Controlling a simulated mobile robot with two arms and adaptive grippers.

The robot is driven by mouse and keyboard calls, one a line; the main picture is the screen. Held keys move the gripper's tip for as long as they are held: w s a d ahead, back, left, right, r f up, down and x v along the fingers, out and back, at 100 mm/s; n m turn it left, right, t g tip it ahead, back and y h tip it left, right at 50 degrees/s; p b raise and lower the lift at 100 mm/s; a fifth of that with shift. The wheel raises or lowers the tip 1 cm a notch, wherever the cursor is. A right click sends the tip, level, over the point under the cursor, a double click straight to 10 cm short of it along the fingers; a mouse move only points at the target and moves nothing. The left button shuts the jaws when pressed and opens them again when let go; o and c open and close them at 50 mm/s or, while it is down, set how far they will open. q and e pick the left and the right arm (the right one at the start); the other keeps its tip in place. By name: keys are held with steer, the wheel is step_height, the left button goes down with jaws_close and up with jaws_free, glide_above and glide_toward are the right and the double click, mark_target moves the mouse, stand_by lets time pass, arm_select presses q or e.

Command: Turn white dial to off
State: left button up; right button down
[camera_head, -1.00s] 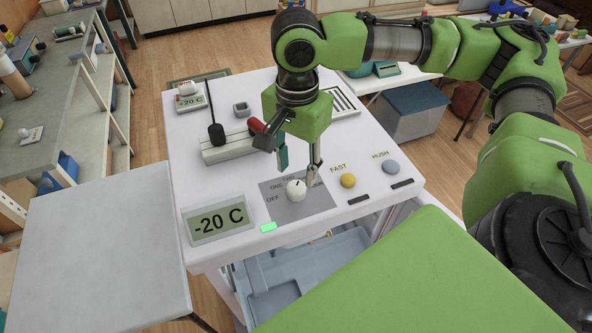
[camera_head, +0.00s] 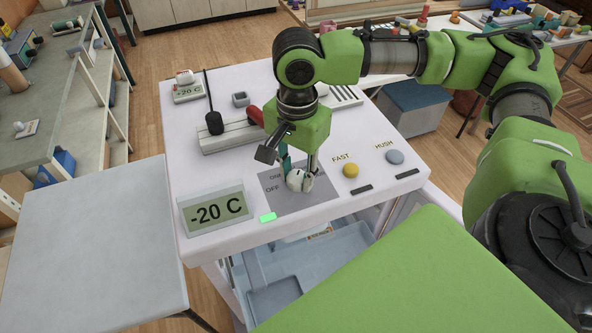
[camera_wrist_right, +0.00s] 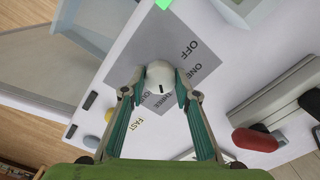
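The white dial (camera_head: 296,180) sits on a grey panel (camera_head: 272,189) at the front of the white machine top. In the right wrist view, the dial (camera_wrist_right: 160,75) is between my right gripper's fingertips, which appear to touch its sides. The OFF and ONE labels show beside it; other labels are partly covered. My left gripper is not in view.
A yellow FAST button (camera_head: 351,171) and a grey HUSH button (camera_head: 395,157) are to the right. A -20 C display (camera_head: 213,212) and a lit green indicator (camera_head: 267,217) are on the left. A red-handled lever (camera_head: 256,116) stands behind. A bare grey table (camera_head: 90,240) is at left.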

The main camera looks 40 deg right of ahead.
steer(key=n+p, duration=0.6)
steer(key=p, duration=0.1)
steer(key=shift+s+r+n, duration=0.1)
steer(key=shift+r+n, duration=0.1)
steer(key=shift+n, duration=0.2)
steer(key=shift+f+n+p, duration=0.1)
steer(key=shift+n+p, duration=0.2)
steer(key=shift+p, duration=0.15)
steer(key=shift+f+n, duration=0.2)
steer(key=shift+n, duration=0.1)
steer(key=n+p, duration=0.6)
steer(key=shift+s+r, duration=0.1)
steer(key=shift+r, duration=0.1)
steer(key=shift+f+n, duration=0.25)
steer(key=shift+n, duration=0.75)
